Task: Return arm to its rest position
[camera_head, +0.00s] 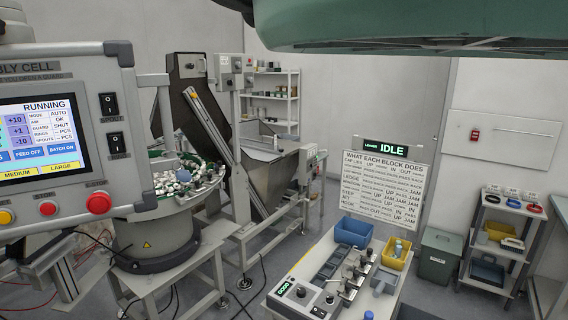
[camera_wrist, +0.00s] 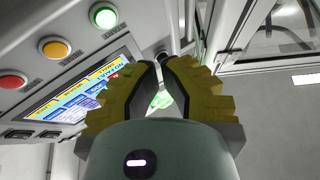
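My gripper (camera_wrist: 162,68) shows only in the wrist view, with two yellow, ridged fingers and dark inner pads. The fingertips are close together with a narrow gap. A small green and white patch (camera_wrist: 160,100) shows between the fingers; I cannot tell whether it is held or lies behind them. The gripper is near a control panel with a lit screen (camera_wrist: 85,95). A large green-grey part of my arm crosses the top of the head view. The gripper is hidden there.
The control panel (camera_head: 60,193) stands close at the left, beside the bowl feeder (camera_head: 160,222). A bench (camera_head: 335,265) with blue and yellow bins is at the lower middle. A cart (camera_head: 490,252) and green bin (camera_head: 436,256) are right. Floor between them shows clear.

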